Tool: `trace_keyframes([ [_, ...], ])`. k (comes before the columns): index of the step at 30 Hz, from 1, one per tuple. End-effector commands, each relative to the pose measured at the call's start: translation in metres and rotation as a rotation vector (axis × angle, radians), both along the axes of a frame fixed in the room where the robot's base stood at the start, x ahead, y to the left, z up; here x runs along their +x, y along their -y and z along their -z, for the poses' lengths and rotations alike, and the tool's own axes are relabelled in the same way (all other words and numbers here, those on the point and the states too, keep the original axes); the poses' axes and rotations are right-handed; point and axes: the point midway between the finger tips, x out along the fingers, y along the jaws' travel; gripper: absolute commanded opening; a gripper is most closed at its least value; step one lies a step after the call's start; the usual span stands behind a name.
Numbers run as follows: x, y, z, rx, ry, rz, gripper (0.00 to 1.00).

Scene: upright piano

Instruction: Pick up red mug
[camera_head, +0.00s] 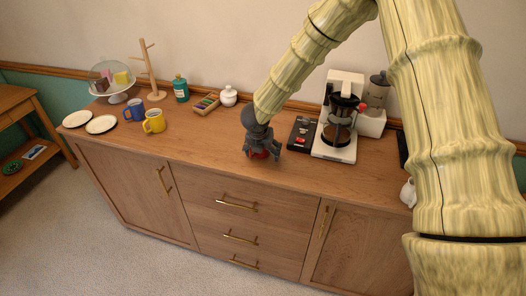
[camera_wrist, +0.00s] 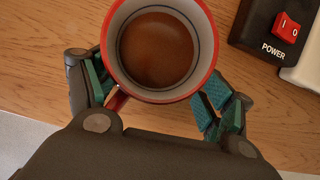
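The red mug (camera_wrist: 197,78) stands upright on the wooden cabinet top in the wrist view, seen from above. It has a pale inside and holds brown liquid (camera_wrist: 157,48). Its red handle (camera_wrist: 118,99) points down and left, beside the left finger. My gripper (camera_wrist: 155,95) has its fingers spread, one on each side of the mug's near side. I cannot tell whether the pads touch the mug. In the head view my gripper (camera_head: 262,153) points down over the cabinet and hides most of the red mug; only a bit of red (camera_head: 260,155) shows.
A black power switch box (camera_head: 300,133) and a coffee maker (camera_head: 338,115) stand close on the right. A blue mug (camera_head: 134,109), a yellow mug (camera_head: 154,121), plates (camera_head: 101,124) and a mug tree (camera_head: 152,70) are at the left. The cabinet's front edge is near.

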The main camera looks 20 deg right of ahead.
Motion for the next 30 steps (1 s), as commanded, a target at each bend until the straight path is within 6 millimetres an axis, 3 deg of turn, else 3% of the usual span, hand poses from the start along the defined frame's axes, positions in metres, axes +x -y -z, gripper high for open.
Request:
trace_keyframes([
  [1,0.0,0.001,0.001,-0.001,0.0,0.0,0.78],
  [9,0.0,0.0,0.001,-0.001,0.0,0.0,0.29],
  [11,0.0,0.0,0.0,-0.001,0.0,0.0,0.21],
  [30,0.0,0.0,-0.01,-0.001,0.001,0.0,0.21],
])
